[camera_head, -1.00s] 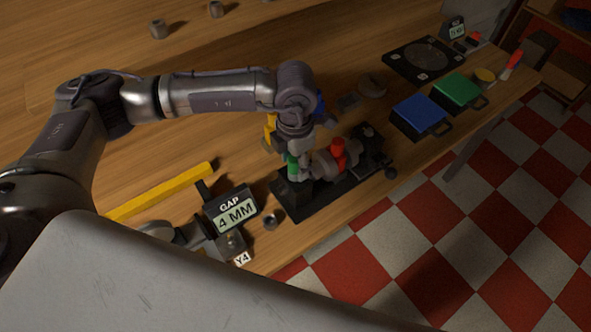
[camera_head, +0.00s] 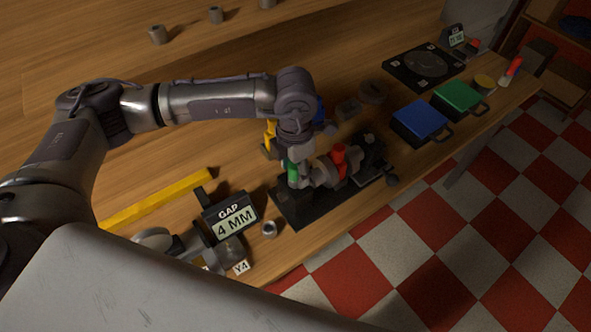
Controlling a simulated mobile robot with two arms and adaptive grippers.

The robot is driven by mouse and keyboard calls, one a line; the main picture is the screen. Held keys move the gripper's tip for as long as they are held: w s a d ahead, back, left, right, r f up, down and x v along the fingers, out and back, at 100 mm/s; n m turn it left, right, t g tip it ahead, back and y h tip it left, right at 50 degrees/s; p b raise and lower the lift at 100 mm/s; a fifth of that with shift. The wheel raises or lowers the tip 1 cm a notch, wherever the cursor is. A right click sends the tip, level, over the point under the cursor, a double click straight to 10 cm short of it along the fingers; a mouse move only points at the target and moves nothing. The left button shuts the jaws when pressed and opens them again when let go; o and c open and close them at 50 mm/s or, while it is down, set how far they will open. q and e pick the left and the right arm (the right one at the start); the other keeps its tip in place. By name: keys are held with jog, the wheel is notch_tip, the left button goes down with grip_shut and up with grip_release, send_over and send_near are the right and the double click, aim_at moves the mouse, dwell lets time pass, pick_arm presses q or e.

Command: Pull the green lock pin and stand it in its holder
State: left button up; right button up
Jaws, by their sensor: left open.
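A green pin (camera_head: 293,172) stands upright at the left end of the black fixture base (camera_head: 307,217) on the bench. My left gripper (camera_head: 288,155) is open, pointing down right at the green pin's top; the wrist above it hides part of the pin and the fingers. I cannot tell whether the fingers touch the pin. A red upright piece (camera_head: 339,157) stands on the same fixture, to the right of the green pin. I cannot make out the pin's holder.
A "GAP 4 MM" display (camera_head: 232,217) stands left of the fixture, near a yellow bar (camera_head: 158,198). A small metal ring (camera_head: 269,228) lies by the bench's front edge. Blue (camera_head: 419,120) and green (camera_head: 459,97) boxes and a black plate (camera_head: 423,66) lie to the right.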

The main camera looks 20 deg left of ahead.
dwell(0.3)
pick_arm(q)
jog(key=shift+b, duration=0.35)
grip_shut()
